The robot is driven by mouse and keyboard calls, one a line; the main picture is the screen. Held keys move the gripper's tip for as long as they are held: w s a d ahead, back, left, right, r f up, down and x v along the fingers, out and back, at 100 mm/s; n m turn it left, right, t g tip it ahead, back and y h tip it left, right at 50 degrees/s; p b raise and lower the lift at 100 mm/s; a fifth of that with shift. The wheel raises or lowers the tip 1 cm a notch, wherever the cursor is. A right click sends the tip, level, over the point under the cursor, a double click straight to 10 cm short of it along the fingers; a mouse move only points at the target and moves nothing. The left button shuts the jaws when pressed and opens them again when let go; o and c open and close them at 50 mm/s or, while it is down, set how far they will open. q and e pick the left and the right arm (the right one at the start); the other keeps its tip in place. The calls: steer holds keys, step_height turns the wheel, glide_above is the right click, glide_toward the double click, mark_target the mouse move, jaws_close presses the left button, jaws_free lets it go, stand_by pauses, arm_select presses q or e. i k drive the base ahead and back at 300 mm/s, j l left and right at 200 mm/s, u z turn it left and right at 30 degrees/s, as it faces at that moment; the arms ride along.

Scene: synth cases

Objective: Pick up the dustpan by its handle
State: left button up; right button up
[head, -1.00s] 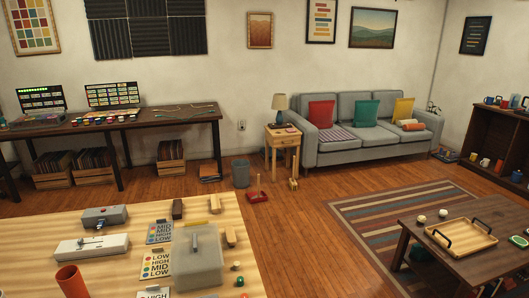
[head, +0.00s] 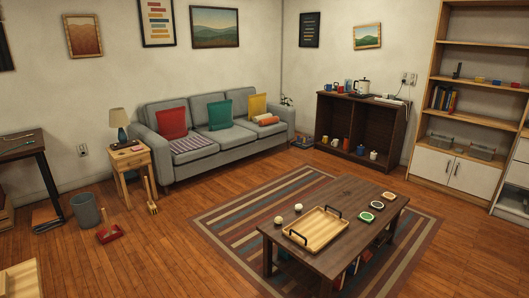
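The red dustpan (head: 109,234) lies on the wooden floor at the left of the head view. Its handle (head: 105,215) appears to stand upright from the pan. It is beside the grey bin (head: 86,211) and in front of the small side table. A wooden-handled brush (head: 151,199) stands on the floor to its right, by the side table. Neither of my grippers shows in this view.
The side table (head: 131,165) with a lamp stands behind the dustpan, left of the grey sofa (head: 217,140). A coffee table (head: 347,215) with a tray stands on the striped rug (head: 215,217). Floor in front of the dustpan is clear.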

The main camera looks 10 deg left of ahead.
mark_target(110, 233)
steer(key=i+l+u, duration=0.1)
steer(key=i, duration=0.3)
steer(key=i+l+u, duration=0.15)
steer(key=i, duration=0.3)
steer(key=i+j+u, duration=0.15)
steer(key=i+u, duration=0.55)
steer(key=u, duration=0.15)
steer(key=i+u, duration=0.6)
steer(key=i, duration=0.5)
steer(key=i+u, duration=0.2)
steer(key=i, duration=0.5)
steer(key=i+l+u, duration=0.2)
steer(key=i, duration=0.45)
steer(key=i+j+u, duration=0.15)
steer(key=i+u, duration=0.2)
steer(key=i, duration=0.15)
steer(key=i+u, duration=0.4)
steer(key=i+l+u, duration=0.1)
steer(key=i+u, duration=0.25)
steer(key=i, duration=0.2)
steer(key=i+j+z, duration=0.25)
steer(key=i, duration=0.25)
steer(key=i+j+z, duration=0.25)
steer(key=i, duration=0.25)
steer(key=l, duration=0.1)
